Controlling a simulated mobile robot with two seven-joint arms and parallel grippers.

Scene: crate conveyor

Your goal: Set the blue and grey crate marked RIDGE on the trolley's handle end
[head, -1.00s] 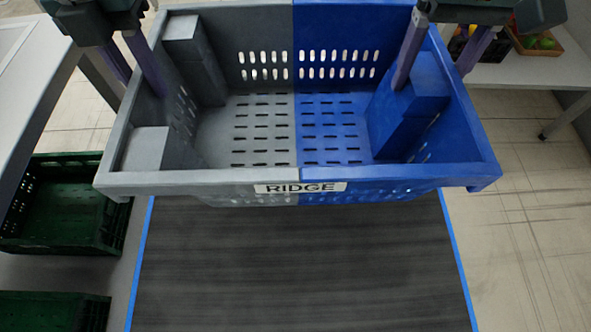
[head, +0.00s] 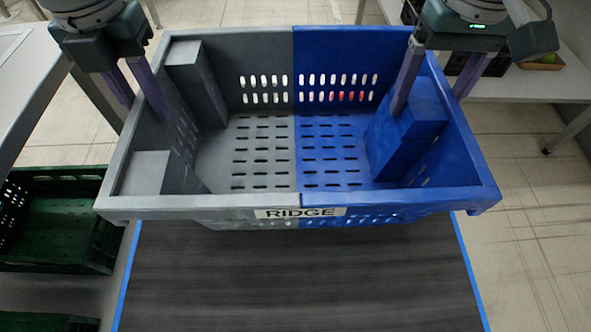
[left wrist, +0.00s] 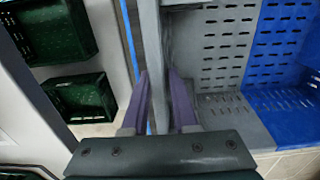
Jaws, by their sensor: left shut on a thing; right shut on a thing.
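The blue and grey crate marked RIDGE (head: 400,206) is upright and empty in the head view, grey on the left half and blue on the right. Its label faces me on the near wall. My left gripper (head: 147,108) is shut on the grey end wall, one finger on each side. My right gripper (head: 430,102) is shut on the blue end wall. In the left wrist view, the left gripper (left wrist: 158,76) straddles the crate's grey wall (left wrist: 151,40). The trolley and its handle cannot be made out for certain.
A dark surface with blue edges (head: 300,285) lies below and in front of the crate; the visible part is bare. Green crates (head: 60,262) stand low at the left beside a pale table (head: 25,85). Another table (head: 540,88) with a fruit tray is at the upper right.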

